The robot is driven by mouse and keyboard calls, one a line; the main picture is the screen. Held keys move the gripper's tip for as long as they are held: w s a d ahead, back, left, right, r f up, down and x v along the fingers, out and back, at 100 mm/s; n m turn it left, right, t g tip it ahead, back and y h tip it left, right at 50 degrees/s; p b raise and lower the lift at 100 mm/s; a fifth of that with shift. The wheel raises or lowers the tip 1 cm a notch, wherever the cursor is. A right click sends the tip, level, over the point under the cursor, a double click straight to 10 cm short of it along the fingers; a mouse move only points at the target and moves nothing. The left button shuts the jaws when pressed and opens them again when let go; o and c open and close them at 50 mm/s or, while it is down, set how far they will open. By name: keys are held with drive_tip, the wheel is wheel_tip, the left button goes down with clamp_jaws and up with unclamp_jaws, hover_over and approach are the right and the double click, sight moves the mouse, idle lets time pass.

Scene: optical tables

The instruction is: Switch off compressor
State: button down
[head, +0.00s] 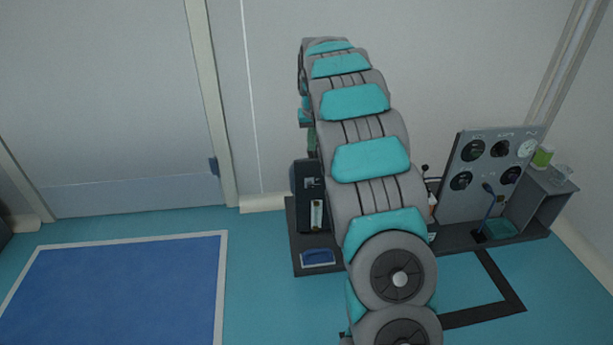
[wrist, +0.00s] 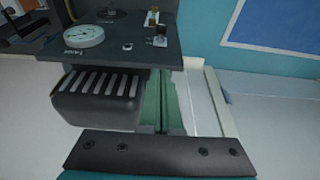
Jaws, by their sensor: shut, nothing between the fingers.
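In the wrist view a dark unit, which looks like the compressor, fills the upper left. It has a dark panel (wrist: 105,45) with a white round gauge (wrist: 83,36), a small pale knob or button (wrist: 127,47) and brass fittings (wrist: 160,32). A black slotted housing (wrist: 98,98) is below the panel. I cannot tell which part is the switch or its setting. My gripper (wrist: 162,76) shows as two green fingers shut together, empty, right of the slotted housing and near the panel edge. Contact cannot be judged. In the head view my arm hides most of this area.
In the head view, a dark upright unit (head: 309,192) stands on a dark base left of my arm. A grey gauge panel (head: 487,170) and an open shelf (head: 540,205) stand to the right. A blue floor mat (head: 115,290) and a door (head: 110,100) are left. The floor there is clear.

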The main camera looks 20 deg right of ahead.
hover_over(311, 185)
drive_tip(key=w, duration=0.2)
drive_tip(key=f, duration=1)
drive_tip(key=shift+s+d+f, duration=0.15)
drive_tip(key=shift+d, duration=0.15)
drive_tip(key=shift+s+a+f+p, duration=0.15)
drive_tip(key=shift+s+f+p, duration=0.15)
drive_tip(key=shift+s+f, duration=0.4)
drive_tip(key=shift+s+a+f, duration=0.1)
drive_tip(key=shift+s+f, duration=0.1)
drive_tip(key=shift+f, duration=0.5)
drive_tip(key=shift+s+a+f+t+b, duration=0.15)
drive_tip(key=shift+s+f+t+b, duration=0.2)
drive_tip(key=shift+t+b, duration=0.25)
drive_tip(key=shift+r+b, duration=0.1)
drive_tip(key=shift+b, duration=0.2)
drive_tip(key=shift+s, duration=0.1)
